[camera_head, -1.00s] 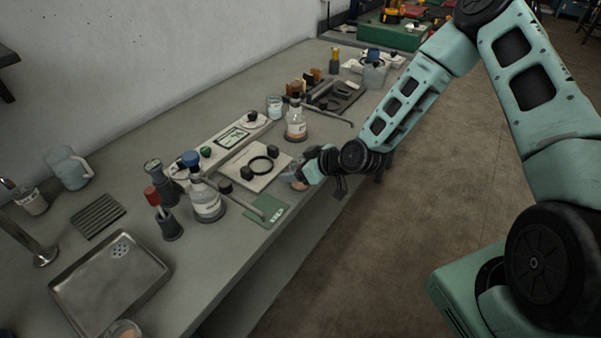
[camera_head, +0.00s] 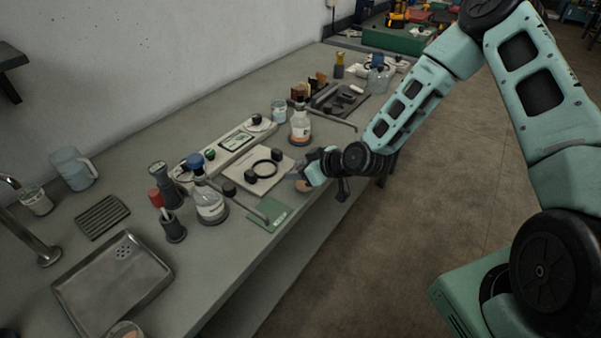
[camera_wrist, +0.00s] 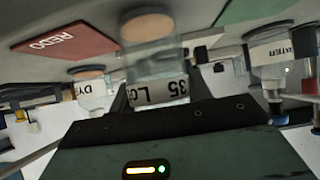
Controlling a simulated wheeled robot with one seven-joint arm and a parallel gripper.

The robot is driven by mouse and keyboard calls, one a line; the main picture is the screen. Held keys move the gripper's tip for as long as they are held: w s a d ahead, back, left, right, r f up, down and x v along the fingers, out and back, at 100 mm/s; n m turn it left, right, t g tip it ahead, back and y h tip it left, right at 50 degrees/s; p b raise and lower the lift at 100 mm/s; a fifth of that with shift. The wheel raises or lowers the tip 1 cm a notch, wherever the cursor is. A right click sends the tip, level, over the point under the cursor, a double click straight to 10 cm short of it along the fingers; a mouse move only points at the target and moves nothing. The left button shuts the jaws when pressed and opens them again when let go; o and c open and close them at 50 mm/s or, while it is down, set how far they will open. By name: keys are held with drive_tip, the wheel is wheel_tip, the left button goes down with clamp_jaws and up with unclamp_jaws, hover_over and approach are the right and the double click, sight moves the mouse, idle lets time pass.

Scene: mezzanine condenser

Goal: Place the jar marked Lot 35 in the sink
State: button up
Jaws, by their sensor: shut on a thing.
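The jar marked Lot 35 (camera_wrist: 155,62) is clear glass with orange-brown at one end and a white label reading "35" and "Lo", inverted in the wrist view. My gripper (camera_wrist: 157,92) is shut on it. In the head view my gripper (camera_head: 306,174) is at the bench's front edge, right of the green card, and hides most of the jar. I cannot tell whether the jar touches the bench. The sink (camera_head: 72,292) is a shallow metal basin with a drain, at the lower left, well away from my gripper. A curved metal tap (camera_head: 32,235) stands beside it.
Another jar (camera_head: 124,331) stands by the sink's near edge. A red card (camera_wrist: 64,42) reads "REDO". The floor right of the bench is open.

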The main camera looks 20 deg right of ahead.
wheel_tip(320, 180, up, 9)
drive_tip(key=b, duration=0.2)
idle(0.3)
